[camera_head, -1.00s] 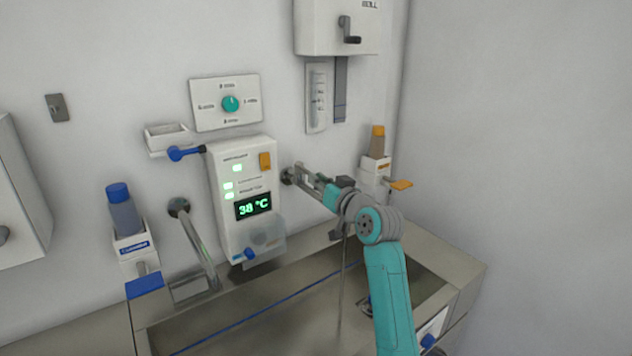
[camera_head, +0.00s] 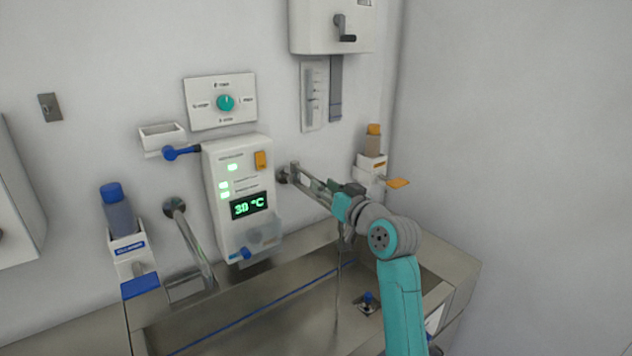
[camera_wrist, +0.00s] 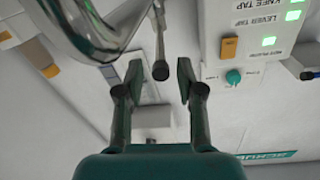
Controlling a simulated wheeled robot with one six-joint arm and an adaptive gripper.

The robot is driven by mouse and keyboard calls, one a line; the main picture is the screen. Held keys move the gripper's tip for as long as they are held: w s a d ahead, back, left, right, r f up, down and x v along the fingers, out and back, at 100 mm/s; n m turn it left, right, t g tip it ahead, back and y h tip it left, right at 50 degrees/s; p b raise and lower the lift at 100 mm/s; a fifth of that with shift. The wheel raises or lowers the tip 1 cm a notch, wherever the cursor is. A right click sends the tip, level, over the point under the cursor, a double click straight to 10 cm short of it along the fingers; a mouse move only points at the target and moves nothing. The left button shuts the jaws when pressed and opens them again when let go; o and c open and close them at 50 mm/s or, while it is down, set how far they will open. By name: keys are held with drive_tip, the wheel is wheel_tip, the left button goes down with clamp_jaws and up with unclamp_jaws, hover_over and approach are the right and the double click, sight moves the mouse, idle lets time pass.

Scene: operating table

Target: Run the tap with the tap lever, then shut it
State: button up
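The tap (camera_head: 313,189) with its metal spout comes out of the wall right of the control panel. Its curved tube (camera_wrist: 85,25) fills the upper left of the wrist view. The tap lever (camera_wrist: 160,50), a thin rod with a dark rounded end, shows between my fingertips in the wrist view, with a gap on both sides. I cannot tell its depth relative to them. My gripper (camera_wrist: 160,75) is open and empty; in the head view my gripper (camera_head: 340,192) partly hides the tap. A thin vertical line (camera_head: 338,290) runs below the tap into the basin; I cannot tell whether it is water.
The control panel (camera_head: 230,180) has lit green lamps and a temperature display. A second spout (camera_head: 195,245) stands left. Bottle dispensers (camera_head: 119,215) and (camera_head: 373,150) flank the sink (camera_head: 270,335). A blue knob (camera_head: 368,299) sits at the basin's right.

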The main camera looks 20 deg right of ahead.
drive_tip(key=v, duration=0.7)
